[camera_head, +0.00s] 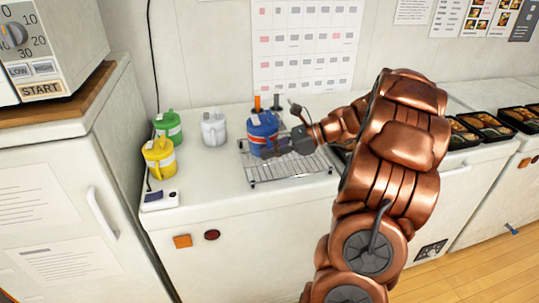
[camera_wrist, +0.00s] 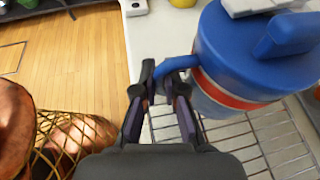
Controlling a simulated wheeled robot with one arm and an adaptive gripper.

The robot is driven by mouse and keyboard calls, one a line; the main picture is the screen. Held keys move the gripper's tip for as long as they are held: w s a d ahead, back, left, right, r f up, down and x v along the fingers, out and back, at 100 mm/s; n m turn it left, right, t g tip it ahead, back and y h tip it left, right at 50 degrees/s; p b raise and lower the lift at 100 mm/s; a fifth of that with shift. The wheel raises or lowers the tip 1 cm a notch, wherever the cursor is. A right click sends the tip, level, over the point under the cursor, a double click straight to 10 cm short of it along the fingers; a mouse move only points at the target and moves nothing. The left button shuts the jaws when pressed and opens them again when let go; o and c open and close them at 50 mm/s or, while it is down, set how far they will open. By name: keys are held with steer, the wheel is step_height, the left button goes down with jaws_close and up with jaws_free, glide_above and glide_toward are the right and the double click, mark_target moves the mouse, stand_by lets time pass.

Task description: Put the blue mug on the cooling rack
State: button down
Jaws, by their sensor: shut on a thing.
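The blue mug (camera_head: 262,125) has a white and an orange band and stands upright at the back left part of the wire cooling rack (camera_head: 300,172). My gripper (camera_head: 272,149) is shut on its handle. In the wrist view the blue mug (camera_wrist: 235,60) fills the upper right, and my gripper (camera_wrist: 164,78) pinches the blue handle. The cooling rack (camera_wrist: 275,150) shows below the mug there. I cannot tell whether the mug's base touches the wires or hangs just above them; the base is partly hidden.
A white mug (camera_head: 213,129), a green mug (camera_head: 168,126) and a yellow mug (camera_head: 158,158) stand left of the rack. A small white device (camera_head: 160,199) lies at the front left counter edge. Black bento trays (camera_head: 484,126) line the counter at right. The front of the rack is clear.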

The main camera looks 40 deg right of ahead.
steer(key=shift+w+d, duration=0.75)
steer(key=shift+w, duration=0.15)
steer(key=shift+f+p, duration=0.45)
steer(key=shift+f, duration=1.4)
steer(key=shift+f, duration=0.1)
steer(key=c, duration=1.2)
jaws_free()
steer(key=shift+c, duration=0.2)
